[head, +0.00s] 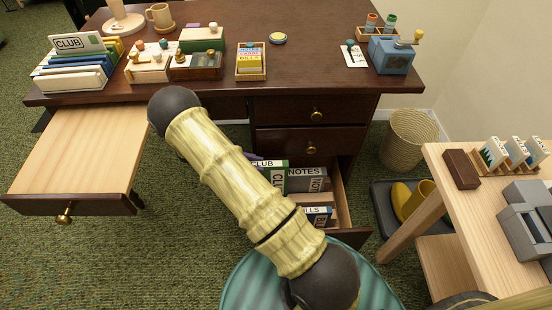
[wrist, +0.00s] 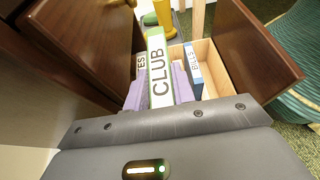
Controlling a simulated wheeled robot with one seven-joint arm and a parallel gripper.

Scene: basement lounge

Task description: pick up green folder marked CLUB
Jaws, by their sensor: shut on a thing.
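The green folder marked CLUB (head: 278,178) has a white label and stands upright in the open lower desk drawer (head: 342,200). It also shows in the wrist view (wrist: 159,72), with lavender fingers on both sides. My gripper (wrist: 160,84) is shut on this folder. The folder's lower part is hidden, so I cannot tell whether it is clear of the drawer floor. My arm covers much of the gripper in the head view. A grey NOTES folder (head: 308,178) and a blue-edged BILLS folder (head: 318,212) are beside it in the drawer.
Another CLUB label (head: 76,44) stands in a file rack on the desk (head: 330,75). A shallow drawer (head: 82,150) is pulled out at left. A wicker basket (head: 408,140), yellow boots (head: 412,198) and a light wooden table (head: 470,215) are at right.

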